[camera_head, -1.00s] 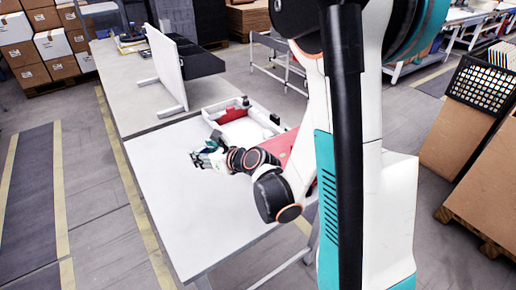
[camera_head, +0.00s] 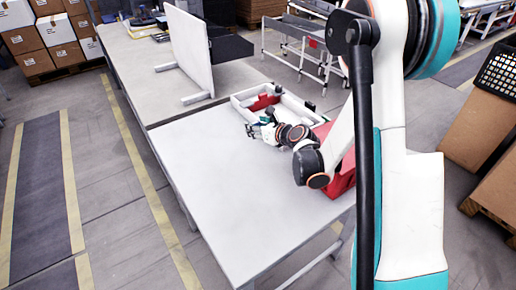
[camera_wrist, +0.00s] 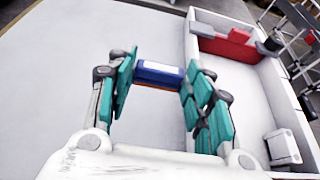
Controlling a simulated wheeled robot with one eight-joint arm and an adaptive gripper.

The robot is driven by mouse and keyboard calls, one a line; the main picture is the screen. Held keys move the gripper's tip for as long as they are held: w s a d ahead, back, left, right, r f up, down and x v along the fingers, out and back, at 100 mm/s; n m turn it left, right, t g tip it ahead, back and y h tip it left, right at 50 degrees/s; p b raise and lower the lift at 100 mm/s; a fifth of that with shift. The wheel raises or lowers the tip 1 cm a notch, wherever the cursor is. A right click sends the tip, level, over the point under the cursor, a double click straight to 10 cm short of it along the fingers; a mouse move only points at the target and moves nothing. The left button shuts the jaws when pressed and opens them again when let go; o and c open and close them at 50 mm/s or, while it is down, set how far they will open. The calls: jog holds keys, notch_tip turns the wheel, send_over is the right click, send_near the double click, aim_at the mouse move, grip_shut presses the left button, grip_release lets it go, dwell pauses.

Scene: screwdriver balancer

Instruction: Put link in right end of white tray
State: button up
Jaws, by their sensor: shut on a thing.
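My gripper (camera_wrist: 160,85) has teal finger pads and is shut on a small blue piece with a white top and an orange lower edge, apparently the link (camera_wrist: 160,72). The piece sits between the fingertips. In the head view my gripper (camera_head: 258,130) is at the near left side of the white tray (camera_head: 290,97), and the link cannot be made out there. In the wrist view the tray (camera_wrist: 240,75) lies to the right of the fingers, and the right finger overlaps its near wall.
A red part (camera_wrist: 228,44) lies at the tray's far end, with a dark cylinder (camera_wrist: 272,42) beside it. A grey-white block (camera_wrist: 283,147) is at the near right. A red bin (camera_head: 343,178) stands behind my arm. The white table (camera_head: 240,200) is clear in front.

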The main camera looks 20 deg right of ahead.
aim_at(258, 150)
notch_tip(258, 150, down, 8)
jog(key=b, duration=0.2)
jog(key=shift+f+b, duration=0.1)
jog(key=shift+b, duration=0.3)
jog(key=o, duration=0.8)
jog(key=shift+o, duration=0.2)
